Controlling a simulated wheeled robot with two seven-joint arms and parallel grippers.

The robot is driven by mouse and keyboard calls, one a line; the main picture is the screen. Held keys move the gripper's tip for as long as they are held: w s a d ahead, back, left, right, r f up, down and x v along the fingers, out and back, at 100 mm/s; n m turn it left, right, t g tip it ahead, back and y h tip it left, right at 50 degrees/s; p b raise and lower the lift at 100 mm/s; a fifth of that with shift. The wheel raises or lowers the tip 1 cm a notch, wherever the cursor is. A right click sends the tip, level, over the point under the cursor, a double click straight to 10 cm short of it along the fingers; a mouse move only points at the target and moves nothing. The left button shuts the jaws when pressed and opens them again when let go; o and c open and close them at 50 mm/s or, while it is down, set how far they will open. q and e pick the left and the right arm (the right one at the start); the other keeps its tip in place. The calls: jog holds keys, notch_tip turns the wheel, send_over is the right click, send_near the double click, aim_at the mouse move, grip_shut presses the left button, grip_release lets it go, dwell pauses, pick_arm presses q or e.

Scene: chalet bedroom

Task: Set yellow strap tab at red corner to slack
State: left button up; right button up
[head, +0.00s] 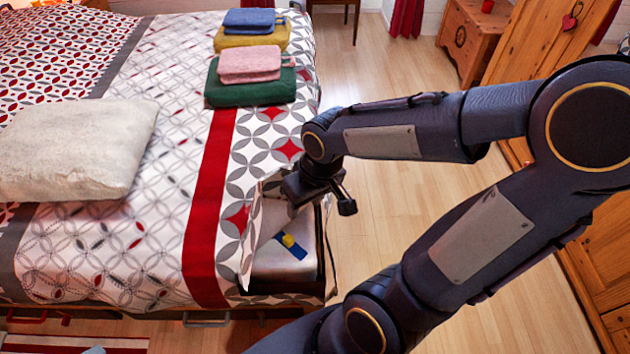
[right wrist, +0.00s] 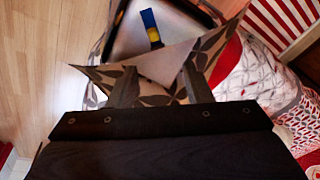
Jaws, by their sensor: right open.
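The yellow tab (head: 288,241) sits on a short blue strap (head: 300,252) on the pale mattress corner (head: 270,262) at the bed's near right. In the right wrist view, the yellow tab (right wrist: 154,36) is below the blue strap (right wrist: 148,18). The patterned cover (head: 252,222) is folded back around this corner. My right gripper (head: 293,208) is open above the corner, just behind the tab and apart from it. In the right wrist view, cover fabric (right wrist: 160,82) lies around the fingers; whether they touch it I cannot tell. My left gripper is out of view.
Folded towels (head: 250,90) are stacked at the bed's far right. Wooden floor (head: 400,220) is open right of the bed; wooden furniture (head: 470,40) stands farther right.

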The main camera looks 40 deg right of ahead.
jog(key=s+r+m+t+y+p, duration=0.1)
jog(key=s+r+p, duration=0.2)
jog(key=r, duration=0.6)
jog(key=shift+s+a+t+p, duration=0.4)
jog(key=shift+s, duration=0.25)
jog(key=shift+f, duration=0.1)
